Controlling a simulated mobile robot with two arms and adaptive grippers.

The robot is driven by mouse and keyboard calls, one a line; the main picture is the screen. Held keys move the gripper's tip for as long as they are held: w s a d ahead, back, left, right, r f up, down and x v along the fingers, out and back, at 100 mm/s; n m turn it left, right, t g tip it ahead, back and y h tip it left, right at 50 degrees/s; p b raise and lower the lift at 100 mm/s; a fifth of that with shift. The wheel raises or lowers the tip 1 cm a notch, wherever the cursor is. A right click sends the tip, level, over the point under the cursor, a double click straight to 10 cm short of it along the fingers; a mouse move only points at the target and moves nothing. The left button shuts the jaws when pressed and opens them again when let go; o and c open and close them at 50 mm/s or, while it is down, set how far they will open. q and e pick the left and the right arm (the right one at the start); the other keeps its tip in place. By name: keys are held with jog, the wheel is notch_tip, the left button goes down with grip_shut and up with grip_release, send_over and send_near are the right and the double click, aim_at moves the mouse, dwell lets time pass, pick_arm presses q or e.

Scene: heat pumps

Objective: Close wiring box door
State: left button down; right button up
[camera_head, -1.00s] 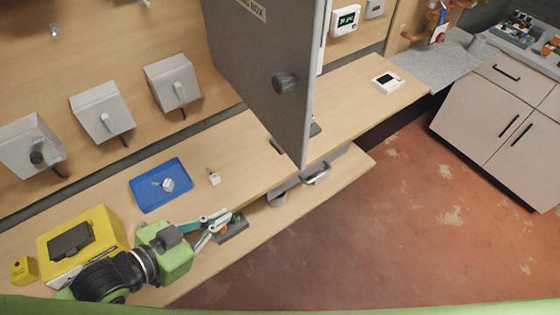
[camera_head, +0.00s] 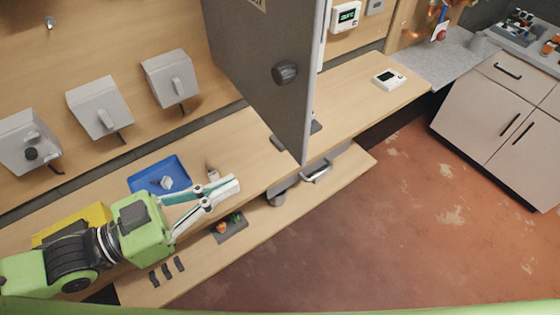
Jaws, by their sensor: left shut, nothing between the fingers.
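The grey wiring box door (camera_head: 262,70) stands swung open, jutting out over the workbench at the top middle. A dark round knob (camera_head: 285,73) sits on its face. The box body behind it is mostly hidden by the door. My left gripper (camera_head: 236,184) is shut and empty above the bench, to the lower left of the door and apart from it. My right gripper is not in view.
A blue tray (camera_head: 142,184) with a small part lies beside my left gripper. A yellow case (camera_head: 95,214) is partly behind my left arm. Grey switch boxes (camera_head: 98,107) line the wall. A white device (camera_head: 389,79) lies right of the door. Red floor (camera_head: 400,200) is open.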

aim_at(294, 153)
pick_arm(q)
jog(key=p+x, duration=0.2)
jog(key=x, duration=0.8)
jog(key=shift+r+p, duration=0.15)
jog(key=shift+p, duration=0.15)
jog(key=shift+w+d, duration=0.35)
jog(key=shift+d, duration=0.2)
